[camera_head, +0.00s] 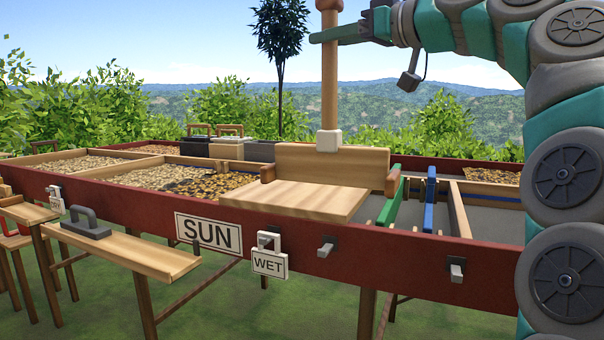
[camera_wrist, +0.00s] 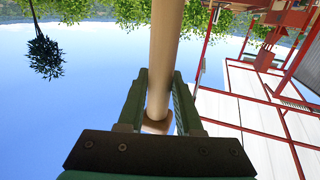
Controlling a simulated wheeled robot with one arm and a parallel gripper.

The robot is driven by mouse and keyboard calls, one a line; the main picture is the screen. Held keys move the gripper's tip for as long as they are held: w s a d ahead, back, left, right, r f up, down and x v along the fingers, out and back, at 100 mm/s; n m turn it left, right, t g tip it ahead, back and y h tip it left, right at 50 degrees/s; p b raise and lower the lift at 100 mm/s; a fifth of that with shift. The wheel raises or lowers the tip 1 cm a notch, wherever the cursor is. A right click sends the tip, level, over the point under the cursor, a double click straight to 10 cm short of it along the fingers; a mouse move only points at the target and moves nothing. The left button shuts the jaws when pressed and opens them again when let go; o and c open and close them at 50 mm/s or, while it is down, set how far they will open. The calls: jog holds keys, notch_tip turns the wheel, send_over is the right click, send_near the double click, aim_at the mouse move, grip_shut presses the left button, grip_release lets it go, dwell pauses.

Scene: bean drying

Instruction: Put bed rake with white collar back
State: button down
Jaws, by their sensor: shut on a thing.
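The bed rake with the white collar stands upright in the head view, its long wooden handle (camera_head: 329,80) running down to the white collar (camera_head: 329,141). Below the collar is an upright wooden board (camera_head: 335,160), which looks like the rake's head. My gripper (camera_head: 328,36) is shut on the upper handle. The wrist view shows the handle (camera_wrist: 163,60) between the two green fingers (camera_wrist: 158,105). A flat pale wooden board (camera_head: 300,197) lies in front of the head on the red bed's edge. Whether the head touches it, I cannot tell.
The long red drying bed (camera_head: 350,254) holds beans (camera_head: 185,180) at left. Green (camera_head: 391,203) and blue (camera_head: 429,205) pieces lie right of the board. SUN (camera_head: 208,233) and WET (camera_head: 270,263) signs hang in front. A side shelf (camera_head: 130,253) carries a grey-handled float (camera_head: 86,226).

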jog(key=w+a+f+p, duration=0.2)
jog(key=w+a, duration=0.1)
jog(key=w, duration=0.4)
jog(key=w+a+f+p, duration=0.1)
jog(key=w+a+f, duration=0.2)
jog(key=w, duration=0.4)
jog(key=shift+w+p, duration=0.35)
jog(key=c, duration=0.6)
grip_release()
jog(key=shift+a, duration=0.1)
jog(key=b+v, duration=0.3)
jog(key=v, duration=0.9)
jog(key=shift+r+b, duration=0.1)
jog(key=shift+b, duration=0.3)
